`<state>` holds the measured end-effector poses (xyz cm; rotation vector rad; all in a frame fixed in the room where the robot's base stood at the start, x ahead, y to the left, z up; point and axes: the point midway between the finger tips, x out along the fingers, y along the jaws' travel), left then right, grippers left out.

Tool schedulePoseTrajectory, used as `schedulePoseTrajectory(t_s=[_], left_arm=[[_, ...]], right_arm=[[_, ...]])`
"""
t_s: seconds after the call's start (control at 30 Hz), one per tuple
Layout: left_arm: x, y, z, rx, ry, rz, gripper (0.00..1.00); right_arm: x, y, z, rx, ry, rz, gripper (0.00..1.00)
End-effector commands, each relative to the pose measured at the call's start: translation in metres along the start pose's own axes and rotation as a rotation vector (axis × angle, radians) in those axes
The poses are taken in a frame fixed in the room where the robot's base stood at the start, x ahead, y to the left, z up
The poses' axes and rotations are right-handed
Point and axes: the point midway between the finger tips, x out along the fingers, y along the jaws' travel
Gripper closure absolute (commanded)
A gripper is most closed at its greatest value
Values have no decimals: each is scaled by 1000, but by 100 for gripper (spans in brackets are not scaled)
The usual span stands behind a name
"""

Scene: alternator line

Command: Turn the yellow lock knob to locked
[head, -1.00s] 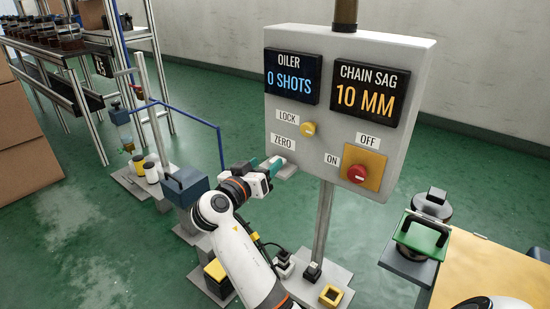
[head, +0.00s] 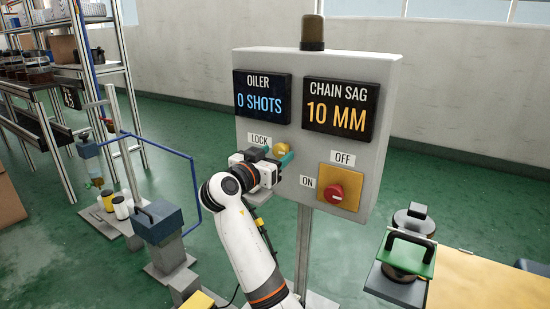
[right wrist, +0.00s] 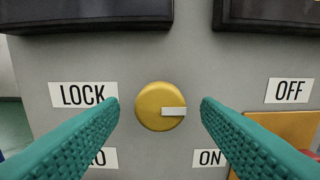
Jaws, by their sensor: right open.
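The yellow lock knob (head: 281,149) is on the grey panel, right of the LOCK label (head: 260,139). In the right wrist view the knob (right wrist: 160,107) sits between the fingertips, with its white pointer bar lying level toward the right, away from the LOCK label (right wrist: 83,95). My right gripper (head: 279,158) is at the panel in front of the knob. Its green fingers are open on either side of the knob, with gaps showing in the wrist view (right wrist: 160,108). My left gripper is not in view.
Two displays sit above, reading 0 SHOTS (head: 262,97) and 10 MM (head: 341,107).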

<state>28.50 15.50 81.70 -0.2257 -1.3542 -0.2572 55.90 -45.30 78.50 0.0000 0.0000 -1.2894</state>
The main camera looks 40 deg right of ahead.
Motion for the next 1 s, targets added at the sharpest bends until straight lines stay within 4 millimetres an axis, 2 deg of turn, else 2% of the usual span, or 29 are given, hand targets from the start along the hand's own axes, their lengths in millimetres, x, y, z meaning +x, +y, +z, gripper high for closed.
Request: schedulePoseTrajectory(t_s=[0.1,0.37,0.63,1.0], left_arm=[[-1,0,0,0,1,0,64],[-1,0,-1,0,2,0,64],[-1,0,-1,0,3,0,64],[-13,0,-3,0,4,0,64]], right_arm=[[6,0,0,0,0,0,42],[7,0,0,0,0,0,42],[7,0,0,0,0,0,85],[6,0,-3,61,2,2,87]])
